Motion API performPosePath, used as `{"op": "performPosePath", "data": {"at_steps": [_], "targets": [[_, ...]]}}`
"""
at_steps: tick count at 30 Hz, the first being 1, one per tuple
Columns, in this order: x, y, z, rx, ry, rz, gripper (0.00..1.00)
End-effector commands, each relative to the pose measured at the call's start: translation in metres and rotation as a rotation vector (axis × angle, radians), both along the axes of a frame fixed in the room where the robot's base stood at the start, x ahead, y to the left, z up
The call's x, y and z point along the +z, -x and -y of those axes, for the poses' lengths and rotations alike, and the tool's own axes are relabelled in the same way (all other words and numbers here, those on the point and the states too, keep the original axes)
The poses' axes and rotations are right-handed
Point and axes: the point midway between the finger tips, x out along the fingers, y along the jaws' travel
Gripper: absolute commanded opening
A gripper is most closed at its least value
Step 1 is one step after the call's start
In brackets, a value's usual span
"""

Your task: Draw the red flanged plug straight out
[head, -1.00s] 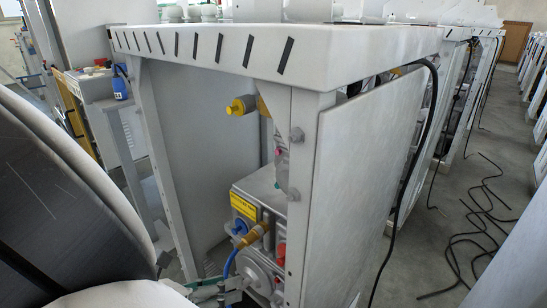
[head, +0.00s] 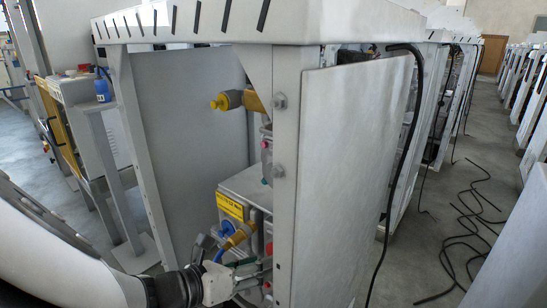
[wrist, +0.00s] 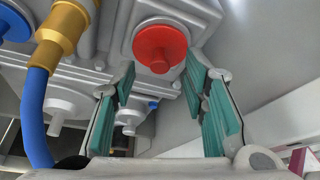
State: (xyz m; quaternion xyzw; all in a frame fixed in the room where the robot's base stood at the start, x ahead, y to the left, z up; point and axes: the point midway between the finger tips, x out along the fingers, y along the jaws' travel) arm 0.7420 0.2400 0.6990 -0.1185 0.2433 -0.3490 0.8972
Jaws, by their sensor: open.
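The red flanged plug (wrist: 160,48) shows in the wrist view as a round red disc with a small central stub, seated in a grey square housing at top centre. In the head view only a red sliver of it (head: 268,248) shows beside the frame post. My gripper (wrist: 160,84) is open, with teal pads on both sides. The plug appears ahead of and above the gap between the fingers, and nothing is held. In the head view my gripper (head: 256,272) is low at the box, its tips partly hidden by the post.
A brass connector (wrist: 66,32) with a blue hose (wrist: 36,115) is left of the plug, by a blue cap (wrist: 14,24). The grey post (head: 287,170) and side panel (head: 350,170) stand to the right. A yellow fitting (head: 227,101) sticks out above.

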Motion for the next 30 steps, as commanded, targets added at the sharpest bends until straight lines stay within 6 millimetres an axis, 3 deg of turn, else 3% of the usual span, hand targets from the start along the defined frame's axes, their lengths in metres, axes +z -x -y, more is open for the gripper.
{"op": "performPosePath", "data": {"at_steps": [6,17,23,30], "targets": [[-0.008,-0.013,0.014,0.0,0.0,0.0,0.4],[-0.009,-0.016,0.017,0.0,0.0,0.0,0.4],[-0.009,-0.016,0.017,0.0,0.0,0.0,0.0],[-0.008,-0.015,0.016,0.001,0.0,-0.001,0.0]]}}
